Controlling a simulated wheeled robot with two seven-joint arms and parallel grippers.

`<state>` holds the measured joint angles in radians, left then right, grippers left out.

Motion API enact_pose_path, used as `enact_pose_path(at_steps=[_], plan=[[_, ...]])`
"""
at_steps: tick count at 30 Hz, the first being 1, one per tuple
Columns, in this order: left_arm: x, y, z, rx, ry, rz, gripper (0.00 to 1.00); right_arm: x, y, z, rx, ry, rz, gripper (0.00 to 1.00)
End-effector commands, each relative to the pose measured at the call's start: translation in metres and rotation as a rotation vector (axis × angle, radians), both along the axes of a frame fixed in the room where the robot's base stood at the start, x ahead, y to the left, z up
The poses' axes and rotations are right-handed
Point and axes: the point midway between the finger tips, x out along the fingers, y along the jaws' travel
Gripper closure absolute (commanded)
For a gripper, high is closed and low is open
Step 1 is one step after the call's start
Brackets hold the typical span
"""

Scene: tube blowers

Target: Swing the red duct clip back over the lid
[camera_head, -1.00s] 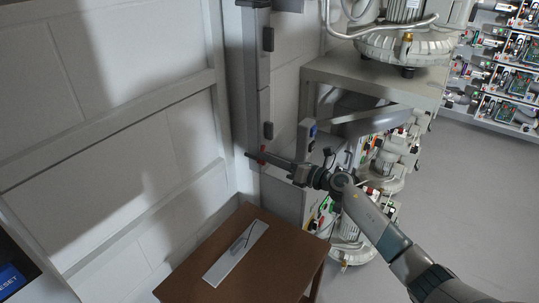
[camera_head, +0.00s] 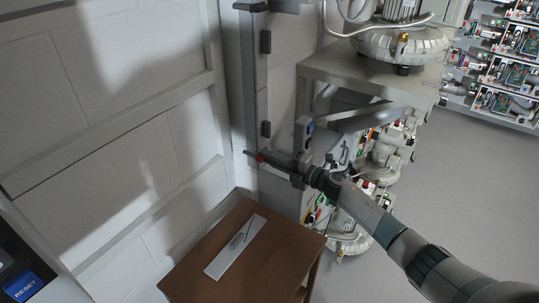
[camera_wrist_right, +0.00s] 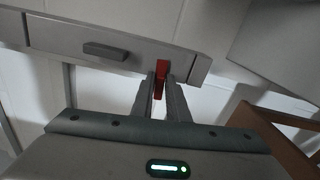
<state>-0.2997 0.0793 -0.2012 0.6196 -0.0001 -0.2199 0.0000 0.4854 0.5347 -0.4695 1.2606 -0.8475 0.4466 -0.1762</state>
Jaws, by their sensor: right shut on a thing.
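The red duct clip (camera_head: 260,158) is at the lower end of the grey upright duct (camera_head: 262,95) on the wall. My right gripper (camera_head: 257,156) is shut on the clip. In the right wrist view, the red clip (camera_wrist_right: 161,72) stands between the two fingers of the right gripper (camera_wrist_right: 160,84), its upper part against the edge of the duct lid (camera_wrist_right: 60,38) near one end. The fingers hide part of the clip, and I cannot tell how far it lies over the lid. My left gripper is not in view.
A brown table (camera_head: 200,254) with a pale strip (camera_head: 235,247) on it stands below the arm. A grey bench (camera_head: 350,68) with blowers (camera_head: 400,42) is right of the duct. Open floor lies further right. A blue RESET panel (camera_head: 22,284) is at lower left.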

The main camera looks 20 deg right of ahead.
Motion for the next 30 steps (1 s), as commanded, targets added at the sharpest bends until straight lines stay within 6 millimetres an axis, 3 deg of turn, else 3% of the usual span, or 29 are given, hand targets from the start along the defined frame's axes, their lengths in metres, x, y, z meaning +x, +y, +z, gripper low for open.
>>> enact_pose_path(at_steps=[22, 23, 24, 30], plan=[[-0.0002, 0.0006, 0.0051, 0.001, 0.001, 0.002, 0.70, 0.0002, -0.0005, -0.0030, 0.097, 0.077, -0.001, 1.00], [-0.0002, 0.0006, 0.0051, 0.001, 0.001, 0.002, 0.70, 0.0002, -0.0005, -0.0030, 0.097, 0.077, -0.001, 0.81], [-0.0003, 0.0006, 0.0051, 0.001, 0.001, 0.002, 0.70, 0.0002, -0.0005, -0.0030, 0.096, 0.076, -0.001, 0.72], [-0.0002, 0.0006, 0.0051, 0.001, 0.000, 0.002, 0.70, 0.0001, -0.0003, -0.0027, 0.096, 0.075, -0.001, 0.70]])
